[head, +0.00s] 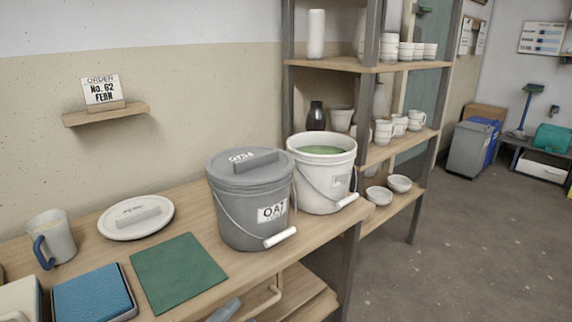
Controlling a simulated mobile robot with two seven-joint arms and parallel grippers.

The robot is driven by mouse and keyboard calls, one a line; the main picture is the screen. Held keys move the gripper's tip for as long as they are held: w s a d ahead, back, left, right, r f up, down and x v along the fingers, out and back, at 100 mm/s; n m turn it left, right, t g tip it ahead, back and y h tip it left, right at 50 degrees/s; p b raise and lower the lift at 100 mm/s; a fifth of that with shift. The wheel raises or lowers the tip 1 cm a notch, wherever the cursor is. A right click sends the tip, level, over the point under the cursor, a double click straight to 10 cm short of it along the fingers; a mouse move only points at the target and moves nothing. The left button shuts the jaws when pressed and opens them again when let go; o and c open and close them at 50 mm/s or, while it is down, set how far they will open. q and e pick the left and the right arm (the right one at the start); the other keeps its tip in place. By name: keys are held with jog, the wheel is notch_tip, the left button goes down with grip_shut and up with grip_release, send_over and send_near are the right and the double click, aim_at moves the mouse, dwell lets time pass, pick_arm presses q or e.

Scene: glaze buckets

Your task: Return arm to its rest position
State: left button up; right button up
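Neither of my grippers shows in the head view, and no arm is clearly visible. A grey bucket (235,205) with an "OAT" label stands on the wooden bench, its grey lid (250,167) on top and its wire handle hanging at the front. A white bucket (322,192) stands behind it to the right, open, with green glaze (320,150) inside. A round white lid (110,228) with a block grip lies flat on the bench to the left of the grey bucket.
A green mat (178,272), a blue pad (92,293) and a mug (52,238) are on the bench (250,275). An order card (101,89) reading "No. 62 FERN" stands on a wall ledge. Shelves (345,64) with pottery stand behind. The floor at right is clear.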

pick_arm(q)
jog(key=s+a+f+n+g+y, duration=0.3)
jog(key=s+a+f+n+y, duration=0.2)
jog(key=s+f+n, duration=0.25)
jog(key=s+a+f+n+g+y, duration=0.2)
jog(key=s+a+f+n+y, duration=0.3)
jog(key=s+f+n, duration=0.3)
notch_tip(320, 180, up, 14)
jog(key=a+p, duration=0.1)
jog(key=p, duration=1.8)
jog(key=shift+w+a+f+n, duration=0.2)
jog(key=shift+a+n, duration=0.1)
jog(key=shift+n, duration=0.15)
